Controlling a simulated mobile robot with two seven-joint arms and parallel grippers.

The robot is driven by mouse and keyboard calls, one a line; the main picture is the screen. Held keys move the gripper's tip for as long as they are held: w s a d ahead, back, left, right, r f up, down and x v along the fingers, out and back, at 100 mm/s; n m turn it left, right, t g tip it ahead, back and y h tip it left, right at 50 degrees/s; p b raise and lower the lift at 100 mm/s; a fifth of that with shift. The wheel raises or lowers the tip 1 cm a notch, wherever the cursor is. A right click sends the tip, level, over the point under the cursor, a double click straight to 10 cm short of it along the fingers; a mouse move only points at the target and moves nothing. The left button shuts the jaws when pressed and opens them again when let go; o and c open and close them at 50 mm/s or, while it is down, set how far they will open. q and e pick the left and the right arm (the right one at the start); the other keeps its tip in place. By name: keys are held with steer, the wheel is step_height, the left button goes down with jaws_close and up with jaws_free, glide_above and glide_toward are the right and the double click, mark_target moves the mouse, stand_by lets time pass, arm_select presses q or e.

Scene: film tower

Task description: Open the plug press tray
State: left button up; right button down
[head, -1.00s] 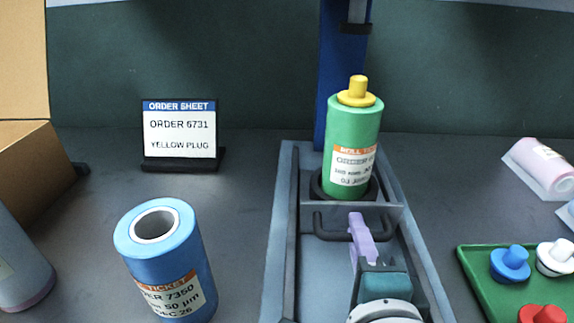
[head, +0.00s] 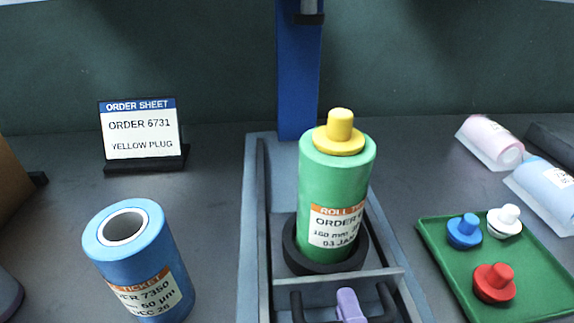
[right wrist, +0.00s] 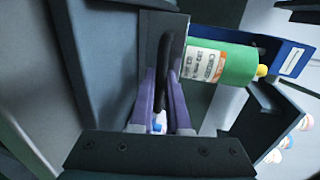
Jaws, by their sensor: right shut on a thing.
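The plug press tray (head: 376,276) lies between the rails of the press base (head: 256,215). It carries a green roll (head: 335,185) upright in a black ring (head: 291,250), with a yellow plug (head: 340,128) in its top. A dark bar handle (head: 297,306) is on the tray's front wall. My right gripper (head: 349,304), with purple fingers, is shut on this handle. In the right wrist view the fingers (right wrist: 162,95) sit either side of the dark handle (right wrist: 164,60), and the green roll (right wrist: 238,65) lies beyond the front wall. My left gripper is not in view.
The blue press column (head: 298,80) stands behind the roll. A blue roll (head: 165,262) and the order sheet (head: 141,128) stand left. A green plug tray (head: 540,285) with blue, white and red plugs is right, with wrapped rolls (head: 491,142) behind it.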

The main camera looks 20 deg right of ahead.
steer(key=c, duration=1.2)
jaws_free()
steer(key=shift+o, duration=0.2)
steer(key=v, duration=0.8)
steer(key=shift+s+a+b, duration=0.15)
steer(key=shift+s+b, duration=0.2)
steer(key=shift+s, duration=0.05)
steer(key=shift+s+a+r, duration=0.2)
steer(key=shift+s, duration=0.35)
